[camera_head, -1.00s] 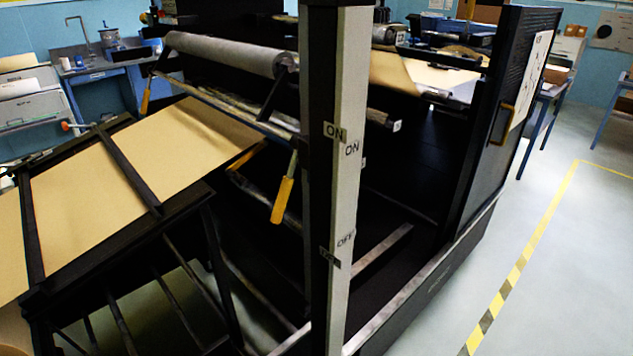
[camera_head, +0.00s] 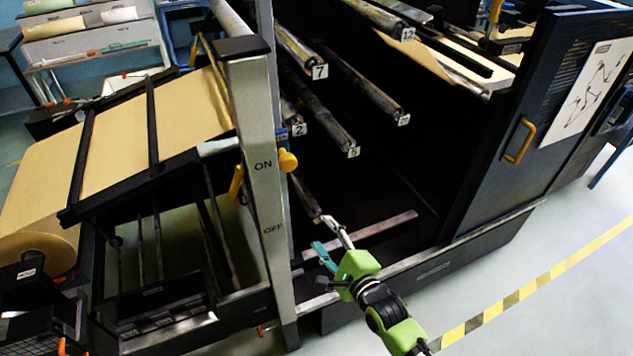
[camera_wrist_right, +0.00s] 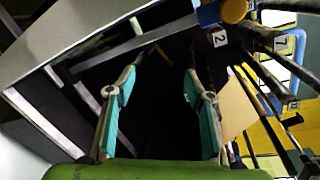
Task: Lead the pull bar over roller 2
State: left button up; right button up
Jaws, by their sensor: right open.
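Roller 2 (camera_head: 288,108) is a dark roller inside the black machine, its white "2" tag facing me beside the grey ON/OFF post. The "2" tag also shows at the upper right of the right wrist view. The kraft web (camera_head: 182,108) slopes up from the roll at the left and its far end passes behind the post. I cannot clearly make out the pull bar. My right gripper (camera_head: 329,241) is open and empty, with green body and teal fingers, low in front of the machine and below roller 2. In the right wrist view the gripper (camera_wrist_right: 161,75) has dark space between its fingers. My left gripper is not visible.
The grey post (camera_head: 262,200) with a yellow knob (camera_head: 287,160) stands left of my right gripper. The machine's black door (camera_head: 525,110) is at the right. Floor beyond the striped tape is clear.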

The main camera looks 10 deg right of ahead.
aim_at(290, 166)
notch_tip(290, 166, up, 13)
jog(key=w+a+m+t+y+p, duration=0.1)
jog(key=a+m+t+y+p, duration=0.1)
jog(key=m, duration=0.1)
jog(key=b+x, duration=0.2)
jog(key=x, duration=0.2)
jog(key=b+x, duration=0.3)
jog(key=x, duration=0.1)
jog(key=f+b+x, duration=0.1)
jog(key=b+x, duration=0.1)
jog(key=x, duration=0.2)
jog(key=shift+a+b, duration=0.1)
jog(key=shift+b, duration=0.2)
jog(key=shift+b+x, duration=0.5)
jog(key=shift+x, duration=0.45)
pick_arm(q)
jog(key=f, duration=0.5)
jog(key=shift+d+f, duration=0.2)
pick_arm(e)
jog(key=shift+r, duration=0.15)
